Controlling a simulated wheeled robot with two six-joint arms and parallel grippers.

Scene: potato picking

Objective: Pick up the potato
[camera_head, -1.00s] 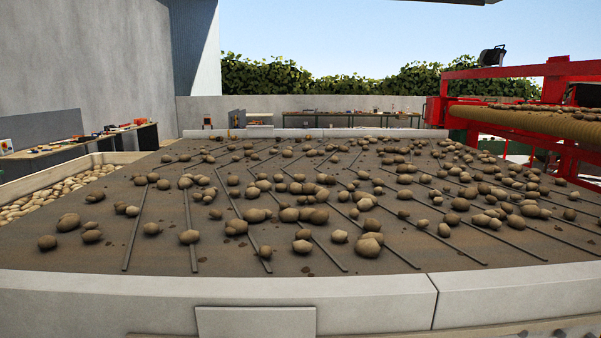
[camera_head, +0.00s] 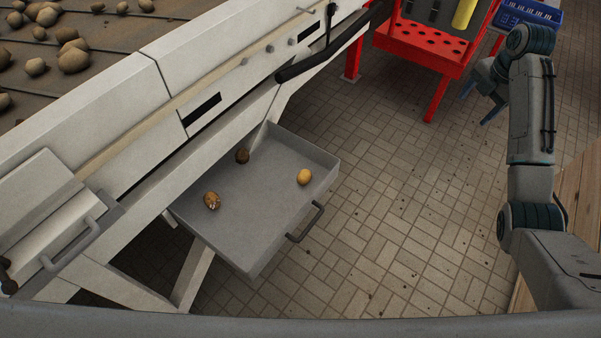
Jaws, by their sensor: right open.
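Three potatoes lie apart in an open grey drawer (camera_head: 255,238) under the white sorting machine. One is tan with dark marks (camera_head: 212,201), near the drawer's left side. One is a plain yellow potato (camera_head: 304,177), near the right side. One is a dark brown lump (camera_head: 242,156), at the back by the machine. My right gripper (camera_head: 479,103) is open and empty at the upper right, with its fingers pointing down, well to the right of the drawer. My left gripper is out of view.
The machine's white side wall (camera_head: 110,95) runs diagonally at left, with several potatoes on the belt above. A dark handle (camera_head: 305,222) sticks out from the drawer. A red rack (camera_head: 425,50) stands behind. Open tiled floor (camera_head: 400,200) lies between drawer and arm.

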